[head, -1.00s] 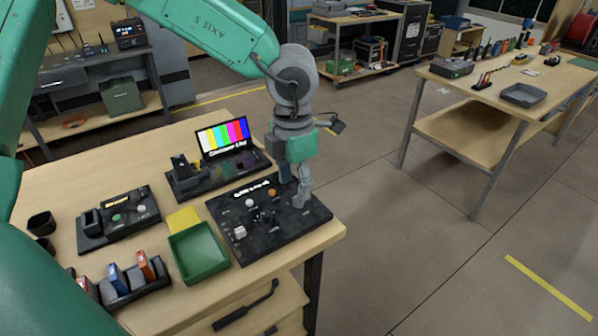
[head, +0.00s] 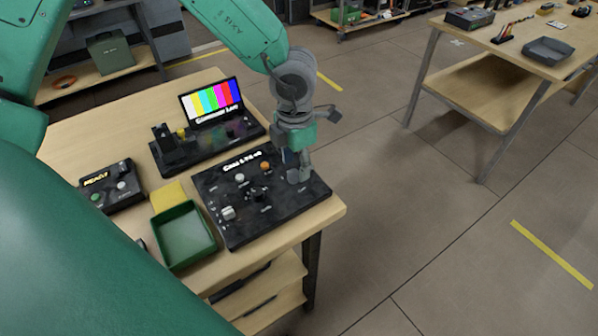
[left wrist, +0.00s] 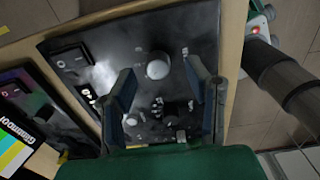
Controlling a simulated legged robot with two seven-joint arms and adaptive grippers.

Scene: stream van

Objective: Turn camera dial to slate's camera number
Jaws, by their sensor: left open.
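The black control panel (head: 240,215) lies on the near right of the wooden table. It carries a black dial (head: 258,194), a white knob (head: 228,212), an orange button (head: 265,166) and a pale button (head: 239,178). Its small labels are too blurred to read. My left gripper (head: 297,174) points down over the panel's right part, to the right of the dial. In the left wrist view its two fingers are apart and empty, with a round pale knob (left wrist: 157,66) showing between them. I cannot make out a slate or its number. My right gripper is not in view.
A color-bar screen (head: 212,104) stands on a black console behind the panel. A green tray (head: 183,236), a yellow pad (head: 168,196) and a small black box with a lit display (head: 112,187) lie to the left. Open floor is to the right of the table.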

